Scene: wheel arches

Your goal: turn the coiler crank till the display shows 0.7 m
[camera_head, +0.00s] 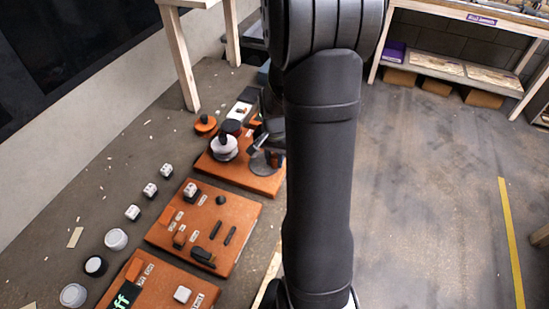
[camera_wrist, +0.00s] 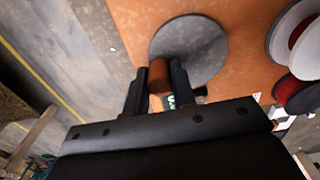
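The coiler stands on an orange board (camera_head: 245,178) left of my arm in the head view. Its crank is a grey disc (camera_wrist: 205,48) with a brown-orange handle (camera_wrist: 158,74) near its edge; the disc also shows in the head view (camera_head: 262,164). My gripper (camera_wrist: 160,82) has one finger on each side of the handle, and both appear to touch it. A white spool (camera_head: 224,148) stands beside the crank. A sliver of green display (camera_wrist: 171,101) shows behind the finger in the wrist view, but its reading is hidden.
A second orange board (camera_head: 205,228) with switches and knobs lies nearer, and a third board (camera_head: 150,290) with a green display is at the bottom. Several white and dark knobs lie left. A wooden table leg (camera_head: 178,60) stands behind.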

